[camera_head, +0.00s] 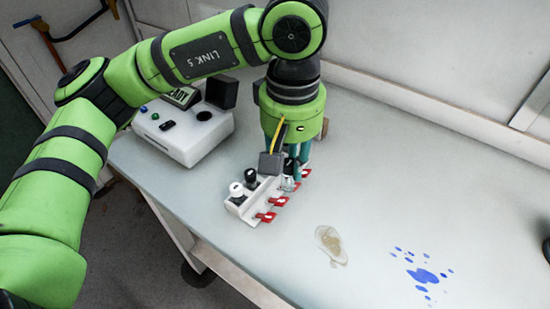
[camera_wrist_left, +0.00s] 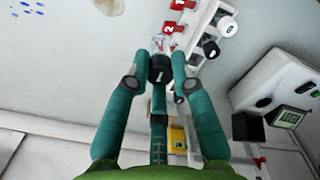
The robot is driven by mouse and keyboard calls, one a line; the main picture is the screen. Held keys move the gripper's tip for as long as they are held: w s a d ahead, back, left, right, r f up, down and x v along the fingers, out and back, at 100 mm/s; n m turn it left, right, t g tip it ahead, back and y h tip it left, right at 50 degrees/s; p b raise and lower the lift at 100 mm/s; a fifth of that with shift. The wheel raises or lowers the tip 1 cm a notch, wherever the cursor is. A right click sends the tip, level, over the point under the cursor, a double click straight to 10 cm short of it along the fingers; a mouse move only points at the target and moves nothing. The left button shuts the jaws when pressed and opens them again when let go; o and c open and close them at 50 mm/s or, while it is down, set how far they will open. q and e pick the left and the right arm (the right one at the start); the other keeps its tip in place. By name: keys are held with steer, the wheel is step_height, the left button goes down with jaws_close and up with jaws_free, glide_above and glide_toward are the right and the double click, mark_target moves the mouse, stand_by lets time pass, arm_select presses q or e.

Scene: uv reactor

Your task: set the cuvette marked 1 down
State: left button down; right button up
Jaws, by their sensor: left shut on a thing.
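My left gripper (camera_head: 297,178) points down at the white rack (camera_head: 240,209) and is shut on a cuvette. In the left wrist view the fingertips (camera_wrist_left: 160,58) close around the black-capped cuvette (camera_wrist_left: 158,72), with its clear body beyond the cap. The mark on its cap is too small to read surely. The rack (camera_wrist_left: 203,14) is close beside the cuvette there; I cannot tell whether the cuvette touches it. A white-capped cuvette (camera_head: 236,189) and a black-capped cuvette (camera_head: 250,175) stand in the rack. Red number tags (camera_head: 265,216) line its front. My right gripper does not show.
A white device with a READY display (camera_head: 183,96) stands behind and left of the rack. A brownish stain (camera_head: 331,245) and blue splashes (camera_head: 425,276) mark the table to the right, otherwise clear there. A wall bounds the back.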

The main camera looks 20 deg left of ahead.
arm_select(q)
steer(key=shift+w+r, duration=0.25)
steer(key=w+a+f+p, duration=0.2)
steer(key=f, duration=0.1)
steer(key=w+a+f+p, duration=0.2)
steer(key=w+f, duration=0.1)
steer(key=w+a+f+p, duration=0.2)
steer(key=a+f, duration=0.1)
steer(key=shift+w+a+f, duration=0.1)
steer(key=shift+w+f, duration=0.15)
steer(key=shift+f, duration=0.5)
steer(key=shift+f+b, duration=0.2)
steer(key=shift+b, duration=0.2)
steer(key=c, duration=1.3)
jaws_free()
steer(key=shift+r, duration=0.1)
steer(key=shift+c, duration=0.2)
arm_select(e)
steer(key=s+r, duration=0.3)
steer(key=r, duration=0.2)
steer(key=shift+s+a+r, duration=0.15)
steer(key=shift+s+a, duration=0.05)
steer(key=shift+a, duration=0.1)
